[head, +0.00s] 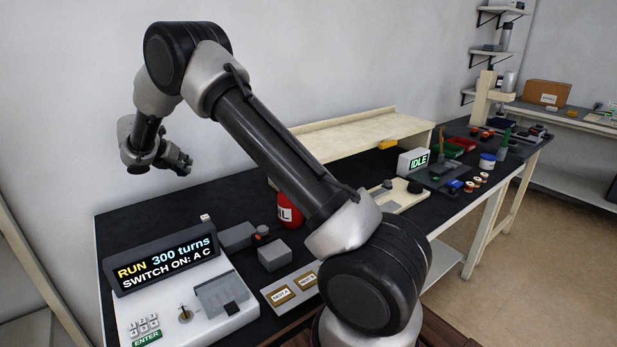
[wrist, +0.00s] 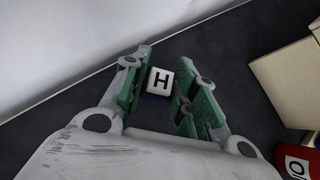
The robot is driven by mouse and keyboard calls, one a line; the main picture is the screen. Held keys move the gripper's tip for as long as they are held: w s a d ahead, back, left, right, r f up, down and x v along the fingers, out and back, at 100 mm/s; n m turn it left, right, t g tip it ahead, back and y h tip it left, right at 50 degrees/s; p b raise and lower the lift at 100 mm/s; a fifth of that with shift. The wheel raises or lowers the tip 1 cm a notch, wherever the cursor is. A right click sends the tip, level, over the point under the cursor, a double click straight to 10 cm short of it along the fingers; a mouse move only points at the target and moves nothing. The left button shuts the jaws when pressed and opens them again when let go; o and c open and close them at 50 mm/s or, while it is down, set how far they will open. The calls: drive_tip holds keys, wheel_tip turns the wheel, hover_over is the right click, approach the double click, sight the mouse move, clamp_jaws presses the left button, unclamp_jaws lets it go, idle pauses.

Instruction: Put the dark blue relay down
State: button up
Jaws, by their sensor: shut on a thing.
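My gripper (head: 184,166) is held high above the table's back left part, near the wall. In the wrist view, my gripper (wrist: 163,75) has its two green-padded fingers on either side of the dark blue relay (wrist: 155,97). The relay's white face with a black H points at the camera; only a little of its dark blue side shows. My gripper is shut on it. In the head view the relay cannot be made out at the fingers.
A console (head: 165,259) reading "RUN 300 turns" stands at the front left, with a small white block (head: 205,218) behind it. A red can (head: 289,212), grey boxes (head: 274,256) and a labelled plate (head: 291,291) are nearby. The dark table (head: 135,226) is bare at the back left.

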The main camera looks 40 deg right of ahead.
wheel_tip(320, 180, down, 10)
idle(0.6)
drive_tip(key=shift+f, duration=0.1)
drive_tip(key=o, duration=1)
